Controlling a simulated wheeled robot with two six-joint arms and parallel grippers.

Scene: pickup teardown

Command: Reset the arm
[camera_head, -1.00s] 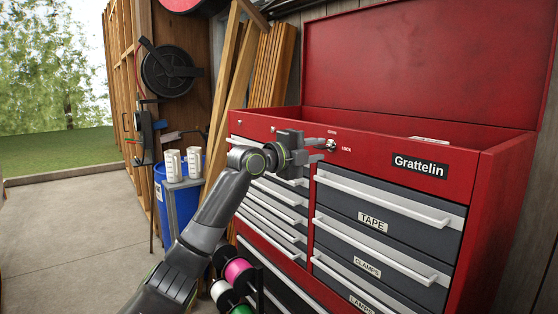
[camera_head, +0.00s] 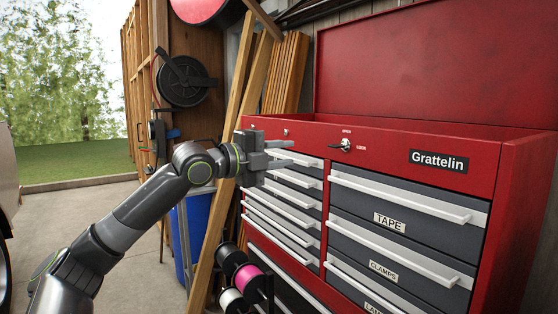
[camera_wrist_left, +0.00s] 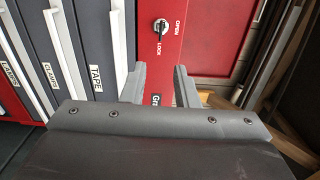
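My left gripper (camera_head: 284,157) is in front of the red tool chest (camera_head: 485,150), left of the lock (camera_head: 346,145) in the head view. Its two fingers also show in the left wrist view (camera_wrist_left: 160,86), spread apart with nothing between them. They point toward the chest's red front, and the lock (camera_wrist_left: 160,26) lies beyond the fingertips, apart from them. My left arm reaches up from the lower left of the head view. My right gripper is in neither view.
The chest's lid (camera_head: 440,65) stands raised. Its drawers, such as the TAPE drawer (camera_head: 405,205), look shut. Spools (camera_head: 248,280) stand low by the chest. A blue barrel (camera_head: 196,232) and leaning planks (camera_head: 287,75) are behind my arm. Open concrete floor lies to the left.

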